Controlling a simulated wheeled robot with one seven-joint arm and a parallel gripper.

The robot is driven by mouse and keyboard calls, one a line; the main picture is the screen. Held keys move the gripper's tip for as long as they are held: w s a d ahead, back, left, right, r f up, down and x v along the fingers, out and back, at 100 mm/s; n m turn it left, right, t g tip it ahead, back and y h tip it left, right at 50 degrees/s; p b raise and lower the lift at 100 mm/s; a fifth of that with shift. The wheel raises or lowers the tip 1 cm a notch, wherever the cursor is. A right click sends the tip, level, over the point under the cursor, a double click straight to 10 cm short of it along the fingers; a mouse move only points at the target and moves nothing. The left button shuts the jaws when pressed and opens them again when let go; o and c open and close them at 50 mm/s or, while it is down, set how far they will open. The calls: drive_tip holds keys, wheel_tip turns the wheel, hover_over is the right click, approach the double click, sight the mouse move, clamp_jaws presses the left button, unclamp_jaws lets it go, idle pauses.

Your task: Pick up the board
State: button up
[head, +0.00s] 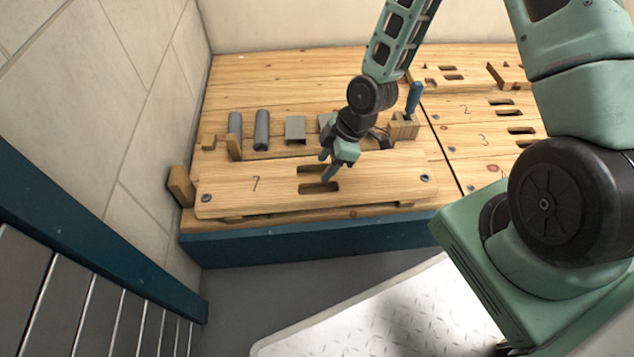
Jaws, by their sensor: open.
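A wooden board (275,193) marked 7 lies near the front edge of the wooden workbench (290,72). It has two dark slots (318,187) near its middle and a dark round fitting near each end. It appears to rest on low blocks, with a gap under its front edge. My gripper (328,167) is open, with its fingers pointing down at the board's slots. Its fingertips are over or close to the slots; I cannot tell whether they touch the board. My wrist hides part of the bench behind.
Grey cylinders (262,130) and a grey bracket (295,129) stand behind the board. A blue-handled tool (414,98) sits in a wooden block (404,127). Wooden pegs (181,186) stand at the board's left. More slotted boards, numbered 2 and 3, lie at right. A tiled wall (130,90) bounds the left.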

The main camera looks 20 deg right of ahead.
sight(318, 178)
drive_tip(key=b+x, duration=0.3)
drive_tip(key=x, duration=0.1)
drive_tip(key=shift+s+f+b, duration=0.1)
drive_tip(key=shift+f+b, duration=0.2)
drive_tip(key=shift+a+f, duration=0.1)
drive_tip(key=shift+a, duration=0.05)
drive_tip(key=shift+f, duration=0.25)
idle(0.3)
clamp_jaws()
